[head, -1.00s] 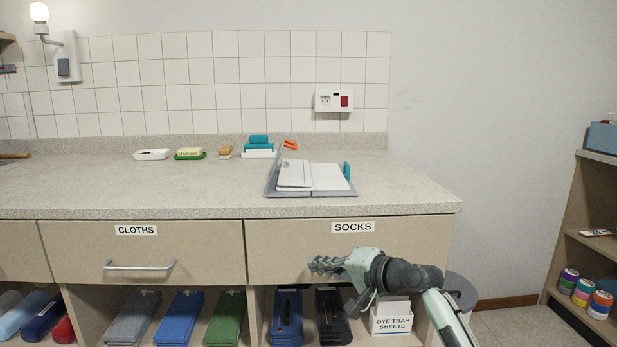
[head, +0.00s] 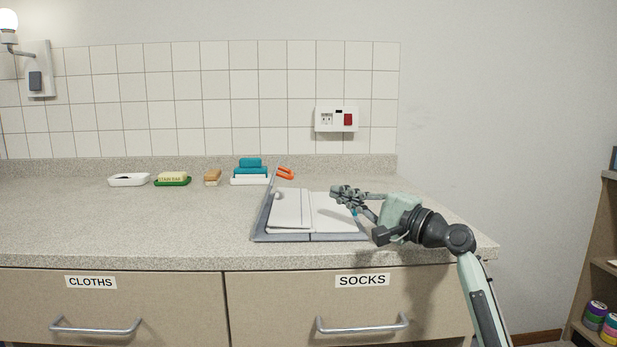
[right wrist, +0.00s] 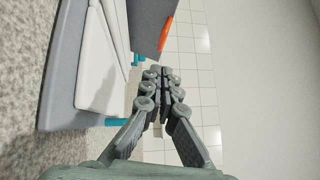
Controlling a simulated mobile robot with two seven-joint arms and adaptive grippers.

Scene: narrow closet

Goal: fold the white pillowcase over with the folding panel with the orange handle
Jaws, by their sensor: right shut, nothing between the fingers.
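The folding board (head: 282,237) lies on the counter near its right end. A grey panel (head: 267,203) stands steeply up at the board's left side, seen nearly edge-on. The orange handle (head: 286,173) shows beside its top and on the grey panel (right wrist: 147,22) in the right wrist view (right wrist: 165,33). The white pillowcase (head: 291,208) lies on the board, with a thicker layer at left and a flatter part at right. My right gripper (head: 337,191) is shut and empty, above the board's right side, apart from the orange handle. My left gripper is not in view.
Teal handles (right wrist: 115,121) show at the board's edge in the right wrist view. A teal stack on a white dish (head: 250,180), a brush (head: 212,177), a green soap dish (head: 172,181) and a white dish (head: 129,180) stand along the back. The counter left of the board is clear.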

